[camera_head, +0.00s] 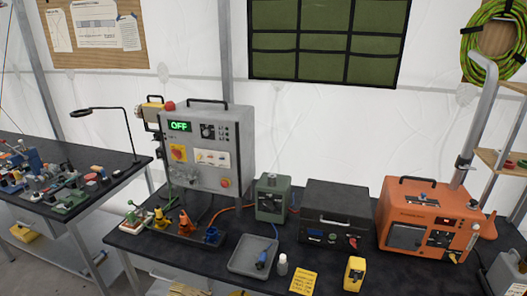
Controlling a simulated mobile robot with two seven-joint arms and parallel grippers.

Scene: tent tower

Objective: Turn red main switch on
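The red main switch (178,153) sits on a yellow plate on the front of a grey control box (235,140), at the left of the black workbench. A display (180,126) above the switch reads OFF in green letters. The handle's exact angle is too small to tell. A round red button (224,183) is at the lower right of the same front, and a red dome (169,106) is at the box's top left. Neither of my grippers shows in the head view, and nothing is touching the switch.
Small coloured devices (185,224) stand before the box. A grey tray (253,258), a green unit (270,198), a black case (335,215) and an orange machine (425,222) stand on the workbench (190,256). A cluttered second table (100,165) is at left.

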